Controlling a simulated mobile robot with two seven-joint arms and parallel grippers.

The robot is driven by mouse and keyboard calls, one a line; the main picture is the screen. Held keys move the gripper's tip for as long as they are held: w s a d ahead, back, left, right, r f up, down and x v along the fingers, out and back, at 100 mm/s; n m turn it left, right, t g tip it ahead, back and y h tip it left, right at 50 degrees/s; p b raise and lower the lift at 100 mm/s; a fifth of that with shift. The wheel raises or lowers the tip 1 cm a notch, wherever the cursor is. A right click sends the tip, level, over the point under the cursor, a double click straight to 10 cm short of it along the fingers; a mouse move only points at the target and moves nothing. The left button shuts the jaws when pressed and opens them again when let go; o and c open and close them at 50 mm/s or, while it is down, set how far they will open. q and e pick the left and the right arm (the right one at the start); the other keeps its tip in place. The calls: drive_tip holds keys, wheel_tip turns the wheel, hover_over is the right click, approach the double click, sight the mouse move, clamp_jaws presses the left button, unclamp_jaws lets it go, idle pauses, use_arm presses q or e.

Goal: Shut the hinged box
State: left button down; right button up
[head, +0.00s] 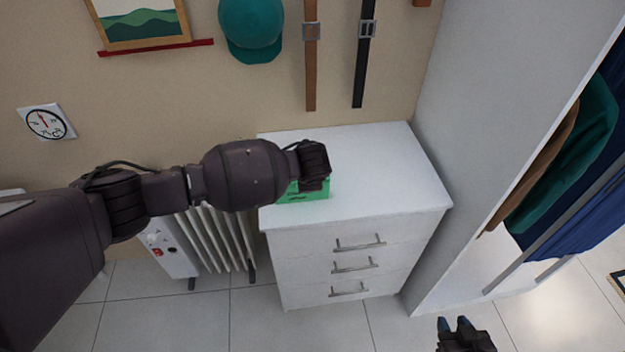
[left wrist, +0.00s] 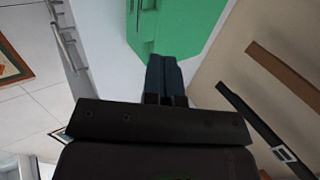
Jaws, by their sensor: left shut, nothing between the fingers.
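The green hinged box (head: 303,197) sits on top of a white chest of drawers, largely hidden behind my left arm in the head view. In the left wrist view a broad bright green surface of the box (left wrist: 190,25) fills the top, with a darker green edge on its left. I cannot tell how far the lid stands open. My left gripper (left wrist: 165,62) is shut and empty, its fingertips close to the green surface; contact cannot be made out. My right gripper (head: 453,321) is low at the bottom of the head view, away from the box, its fingertips apart.
The white chest of drawers (head: 385,180) has free room on top right of the box. A tall white wardrobe side (head: 490,110) stands to its right. A radiator (head: 215,240) is at left. A cap and belts hang on the wall behind.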

use_arm(q)
drive_tip(key=s+d+r, duration=0.1)
drive_tip(key=s+r, duration=0.4)
drive_tip(key=s, duration=0.2)
drive_tip(key=w+d+r+n+t+h, duration=0.15)
drive_tip(key=d+r+t+h, duration=0.25)
drive_tip(key=d+r+h, duration=0.5)
drive_tip(key=s+a+f+n+t+y+b, duration=0.1)
drive_tip(key=s+a+f+n+t+y, duration=0.3)
drive_tip(key=a, duration=0.7)
drive_tip(key=s+a+f+n+t+h+b, duration=0.1)
drive_tip(key=s+a+f+n, duration=0.35)
drive_tip(key=a, duration=0.65)
drive_tip(key=s+a+f+n+g+y, duration=0.2)
drive_tip(key=s+a+f, duration=0.3)
drive_tip(key=s+f, duration=0.3)
drive_tip(key=s+a+f+n+g+y, duration=0.2)
drive_tip(key=s+a+f, duration=0.4)
drive_tip(key=s+f, duration=0.2)
drive_tip(key=shift+s+f+n+y, duration=0.3)
drive_tip(key=shift+s+y, duration=0.1)
drive_tip(key=shift+s, duration=0.2)
